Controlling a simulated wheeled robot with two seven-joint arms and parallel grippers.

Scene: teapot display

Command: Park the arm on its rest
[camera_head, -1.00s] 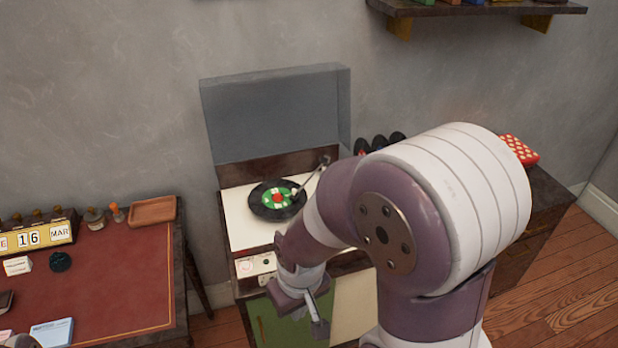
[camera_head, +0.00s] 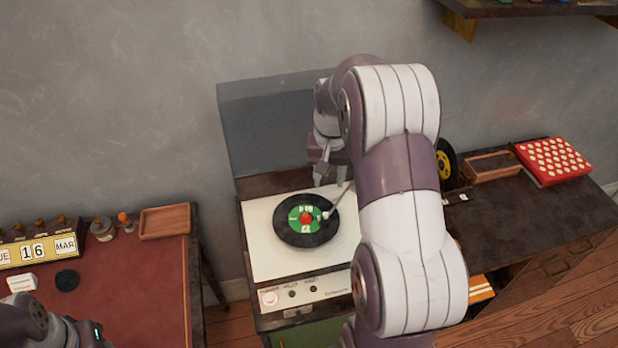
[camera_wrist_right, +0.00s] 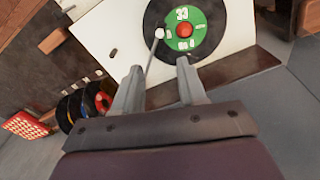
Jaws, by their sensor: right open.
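The record player's white deck (camera_head: 262,256) holds a black record with a green label (camera_head: 290,233). The thin tonearm (camera_head: 339,199) reaches over the record, its pale head (camera_head: 326,214) near the label; I cannot tell whether it touches. My right gripper (camera_head: 330,172) is open, pointing down at the back of the deck by the tonearm. In the right wrist view, the tonearm (camera_wrist_right: 152,55) runs between the parted fingers of the right gripper (camera_wrist_right: 159,72), with no clear grip on it. My right arm hides the deck's right side and the arm rest. My left gripper's fingers are not visible.
The raised grey lid (camera_head: 265,130) stands behind the deck. To the right are a wooden tray (camera_head: 492,167) and a red dotted box (camera_head: 553,160). A red-topped desk (camera_head: 135,285) with a calendar (camera_head: 38,249) is at the left.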

